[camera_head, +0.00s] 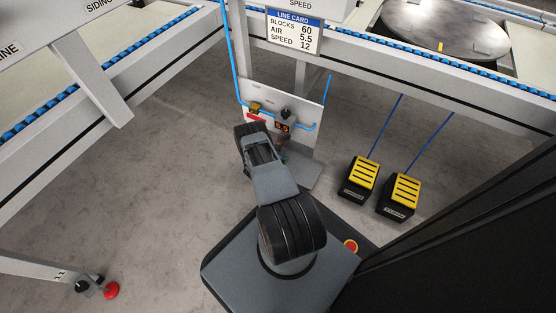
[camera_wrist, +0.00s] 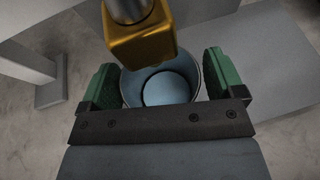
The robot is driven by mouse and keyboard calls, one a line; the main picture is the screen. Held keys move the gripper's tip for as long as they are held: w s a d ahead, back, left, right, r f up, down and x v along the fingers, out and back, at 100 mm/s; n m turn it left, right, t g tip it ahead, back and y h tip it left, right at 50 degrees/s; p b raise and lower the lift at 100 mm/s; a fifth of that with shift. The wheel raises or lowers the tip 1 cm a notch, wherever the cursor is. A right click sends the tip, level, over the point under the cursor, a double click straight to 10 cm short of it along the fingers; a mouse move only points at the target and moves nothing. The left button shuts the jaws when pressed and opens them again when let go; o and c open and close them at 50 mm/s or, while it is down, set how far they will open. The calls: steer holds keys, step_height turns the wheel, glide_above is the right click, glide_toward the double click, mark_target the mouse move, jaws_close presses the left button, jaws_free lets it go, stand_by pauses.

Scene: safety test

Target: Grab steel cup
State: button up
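In the wrist view, a round, open-topped cup (camera_wrist: 168,90) with a grey-blue inside sits below a brass-coloured block (camera_wrist: 140,40). The block covers part of its far rim. My gripper (camera_wrist: 162,76) has its two green-padded fingers wide apart, one on each side of the cup. A gap or contact between pads and cup wall cannot be made out.
The grey panel (camera_head: 309,107) carries a brass fitting (camera_head: 255,107), a red display and blue tubing under the conveyor. Two yellow-topped pedals (camera_head: 362,174) stand on the floor to the right. Floor left of the arm is clear.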

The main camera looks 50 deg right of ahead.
steer(key=c, duration=0.8)
